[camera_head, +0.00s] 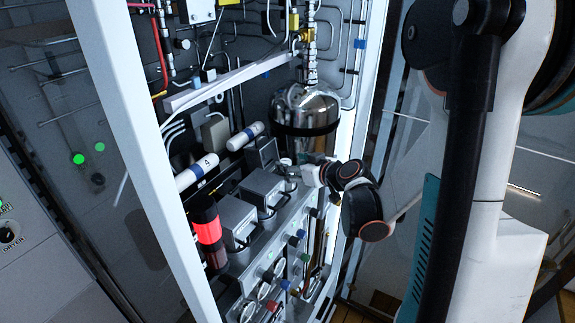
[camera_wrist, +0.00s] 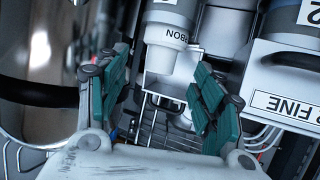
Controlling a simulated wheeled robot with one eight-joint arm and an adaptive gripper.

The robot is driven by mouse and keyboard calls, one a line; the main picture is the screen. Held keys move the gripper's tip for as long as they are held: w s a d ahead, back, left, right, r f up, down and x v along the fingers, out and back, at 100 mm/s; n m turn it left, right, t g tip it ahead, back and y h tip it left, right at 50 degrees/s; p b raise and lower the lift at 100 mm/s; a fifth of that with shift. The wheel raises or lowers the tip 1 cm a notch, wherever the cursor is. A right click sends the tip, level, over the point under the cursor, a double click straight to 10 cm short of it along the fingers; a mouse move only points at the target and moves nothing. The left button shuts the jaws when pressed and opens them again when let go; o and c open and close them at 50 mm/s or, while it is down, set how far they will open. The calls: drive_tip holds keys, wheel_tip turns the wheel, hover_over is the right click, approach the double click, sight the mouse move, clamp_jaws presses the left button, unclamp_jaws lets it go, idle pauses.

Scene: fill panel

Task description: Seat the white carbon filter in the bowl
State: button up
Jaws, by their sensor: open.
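My gripper (camera_wrist: 158,62) is open in the wrist view, its two teal fingers spread apart. Between and beyond the fingertips is a pale cylindrical part (camera_wrist: 168,57) with a label ending in "RBON". I cannot tell whether it is the carbon filter or the bowl. Nothing is visibly clamped. In the head view my gripper (camera_head: 291,171) reaches into the cabinet from the right, by the grey box-like units, below the metal tank. Two white cylinders with dark bands, one on the left (camera_head: 196,172) and one further back (camera_head: 246,136), lie tilted there.
A shiny metal tank (camera_head: 305,112) stands close above my gripper. A grey unit with a "FINE" label (camera_wrist: 287,107) is at the right of the wrist view. A red-lit cylinder (camera_head: 208,231), grey boxes (camera_head: 237,219) and the white cabinet frame (camera_head: 130,125) crowd the space.

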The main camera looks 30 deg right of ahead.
drive_tip(key=v, duration=0.7)
drive_tip(key=shift+s+r, duration=0.2)
drive_tip(key=shift+s, duration=0.15)
drive_tip(key=shift+f, duration=0.1)
